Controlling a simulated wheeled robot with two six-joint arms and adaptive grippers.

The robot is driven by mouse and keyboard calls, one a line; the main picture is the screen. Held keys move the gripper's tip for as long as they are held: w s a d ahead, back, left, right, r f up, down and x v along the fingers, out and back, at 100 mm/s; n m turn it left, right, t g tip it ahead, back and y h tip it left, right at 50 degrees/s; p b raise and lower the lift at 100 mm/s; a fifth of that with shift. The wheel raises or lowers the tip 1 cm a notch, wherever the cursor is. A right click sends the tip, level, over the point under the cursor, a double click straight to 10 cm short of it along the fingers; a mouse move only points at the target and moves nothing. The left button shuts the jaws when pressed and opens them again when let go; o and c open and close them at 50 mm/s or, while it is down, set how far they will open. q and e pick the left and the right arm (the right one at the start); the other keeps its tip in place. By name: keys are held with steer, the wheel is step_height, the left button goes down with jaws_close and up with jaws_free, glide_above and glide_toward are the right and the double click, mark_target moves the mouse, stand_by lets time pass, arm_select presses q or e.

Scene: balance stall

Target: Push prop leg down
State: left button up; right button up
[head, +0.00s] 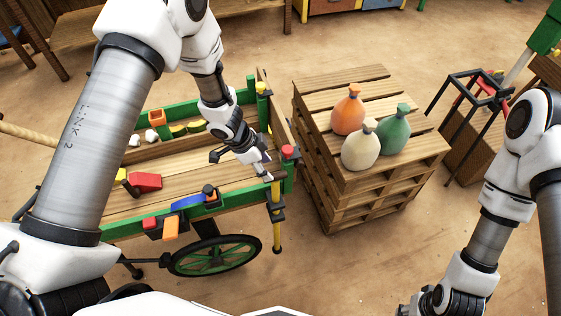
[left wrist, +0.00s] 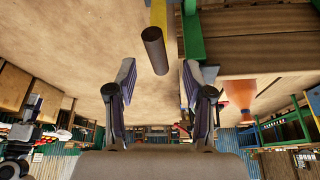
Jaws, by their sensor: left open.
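The prop leg (head: 277,232) is a yellow upright pole in dark brackets at the near right corner of the cart (head: 110,207). I cannot tell whether its lower end touches the floor. My left gripper (head: 266,172) is open and empty above the leg, close to the corner. In the left wrist view, a dark brown cylinder (left wrist: 154,50) at the end of a yellow part (left wrist: 158,14) lies beyond the spread fingertips (left wrist: 156,80), apart from both.
A pallet stack (head: 375,185) beside the cart bears an orange sack (head: 348,112), a green sack (head: 394,130) and a cream sack (head: 361,146). A spoked wheel (head: 215,257) stands left of the leg. The floor (head: 320,270) in front is clear.

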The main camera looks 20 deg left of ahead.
mark_target(275, 179)
arm_select(q)
steer(key=x, duration=0.7)
steer(key=shift+s, duration=0.25)
steer(key=shift+w+f, duration=0.2)
steer(key=shift+f, duration=0.1)
steer(key=shift+s, duration=0.15)
jaws_close()
